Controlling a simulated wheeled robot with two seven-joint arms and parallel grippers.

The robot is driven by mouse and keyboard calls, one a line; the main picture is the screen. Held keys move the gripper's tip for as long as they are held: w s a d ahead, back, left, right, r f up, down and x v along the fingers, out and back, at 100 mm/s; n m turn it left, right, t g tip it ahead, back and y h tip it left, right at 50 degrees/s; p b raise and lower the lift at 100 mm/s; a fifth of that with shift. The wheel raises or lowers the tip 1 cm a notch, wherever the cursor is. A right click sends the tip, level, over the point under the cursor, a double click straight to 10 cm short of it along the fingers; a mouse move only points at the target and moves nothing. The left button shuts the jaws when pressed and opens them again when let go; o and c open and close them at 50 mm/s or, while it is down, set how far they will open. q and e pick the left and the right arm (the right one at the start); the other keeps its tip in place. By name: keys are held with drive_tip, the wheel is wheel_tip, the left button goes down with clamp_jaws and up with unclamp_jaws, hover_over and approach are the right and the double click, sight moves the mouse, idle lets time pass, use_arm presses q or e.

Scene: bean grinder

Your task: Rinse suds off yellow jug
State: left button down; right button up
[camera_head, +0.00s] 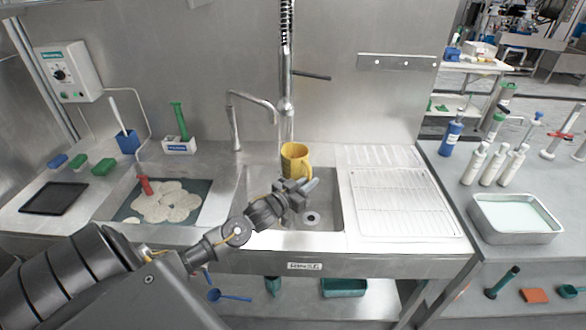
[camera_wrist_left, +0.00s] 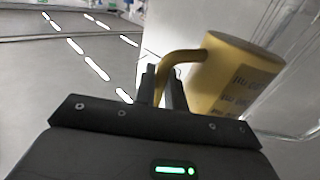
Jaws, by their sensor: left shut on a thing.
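The yellow jug (camera_head: 294,158) is held above the right-hand sink basin (camera_head: 331,218), close to the faucet column. It also shows in the left wrist view (camera_wrist_left: 232,75), tilted there, with a dark printed label on its side. My left gripper (camera_head: 296,186) is shut on the jug's handle; in the left wrist view its fingers (camera_wrist_left: 163,88) close around the lower part of the handle. No suds can be made out on the visible side of the jug. A curved faucet (camera_head: 252,97) stands left of the jug. My right gripper is not in view.
A tall sprayer column (camera_head: 286,90) with a side lever rises just behind the jug. The left basin (camera_head: 205,232) holds foamy suds (camera_head: 168,203) and a red-handled tool (camera_head: 145,185). Bottles and a liquid-filled tray (camera_head: 518,238) stand further right.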

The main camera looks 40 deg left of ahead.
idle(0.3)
use_arm(q)
drive_tip(key=s+d+p, duration=0.3)
drive_tip(key=s+p, duration=0.1)
drive_tip(key=s, duration=0.3)
drive_tip(key=shift+s+d, duration=0.15)
drive_tip(key=shift+d, duration=0.05)
idle(0.3)
drive_tip(key=shift+r, duration=0.1)
idle(1.1)
drive_tip(key=s+d+r+p, duration=0.2)
drive_tip(key=s+r+p, duration=0.2)
drive_tip(key=p, duration=0.2)
drive_tip(key=shift+s, duration=0.3)
